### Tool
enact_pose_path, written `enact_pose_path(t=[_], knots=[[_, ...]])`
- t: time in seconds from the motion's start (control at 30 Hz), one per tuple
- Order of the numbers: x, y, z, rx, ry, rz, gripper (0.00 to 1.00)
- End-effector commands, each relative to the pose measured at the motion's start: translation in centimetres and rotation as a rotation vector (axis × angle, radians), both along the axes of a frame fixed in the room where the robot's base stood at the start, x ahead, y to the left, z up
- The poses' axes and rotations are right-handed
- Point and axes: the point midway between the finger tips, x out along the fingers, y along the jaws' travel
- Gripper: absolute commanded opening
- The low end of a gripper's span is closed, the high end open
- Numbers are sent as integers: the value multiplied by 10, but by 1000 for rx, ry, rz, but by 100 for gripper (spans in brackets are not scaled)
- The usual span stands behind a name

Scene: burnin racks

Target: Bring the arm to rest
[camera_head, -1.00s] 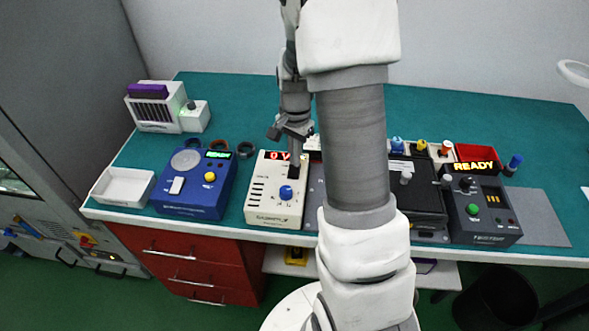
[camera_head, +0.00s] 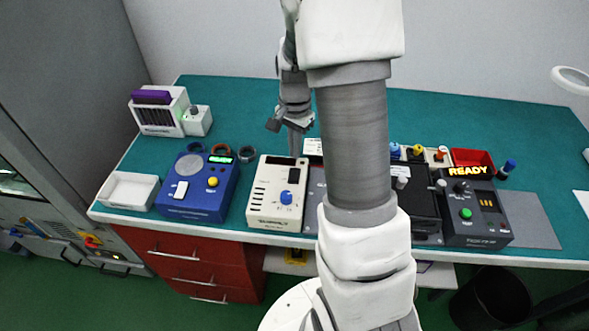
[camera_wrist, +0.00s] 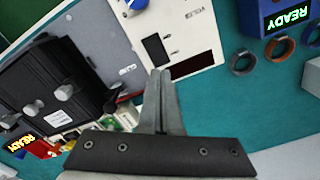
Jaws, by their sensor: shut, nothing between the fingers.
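My gripper (camera_head: 295,146) hangs over the bench just behind the cream supply box (camera_head: 276,195), its fingers together with nothing between them. In the wrist view my gripper (camera_wrist: 160,75) shows its two fingers closed side by side, tips over the edge of the cream box (camera_wrist: 196,30). Whether the tips touch the box is hard to tell. My arm stands across the middle of the head view and hides part of the bench. The supply box has a blue knob and a dark display with no lit digits.
A blue box (camera_head: 197,190) reading READY stands left, with several rings behind it and a white tray (camera_head: 128,190) beside it. Right of my arm are a black fixture (camera_head: 420,212) and a dark tester (camera_head: 476,216) reading READY. The back of the teal bench (camera_head: 240,110) is clear.

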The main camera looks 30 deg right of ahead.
Motion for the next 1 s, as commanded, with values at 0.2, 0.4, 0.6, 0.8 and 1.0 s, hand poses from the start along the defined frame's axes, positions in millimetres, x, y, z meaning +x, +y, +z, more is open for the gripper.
enact_pose_path(t=[0.2,0.4,0.6,0.8,1.0], knots=[[0,0,19,0,0,0,0],[0,0,19,0,0,0,0],[0,0,19,0,0,-1,0],[-1,2,23,-1,-6,9,0],[-9,20,64,-4,-65,125,0]])
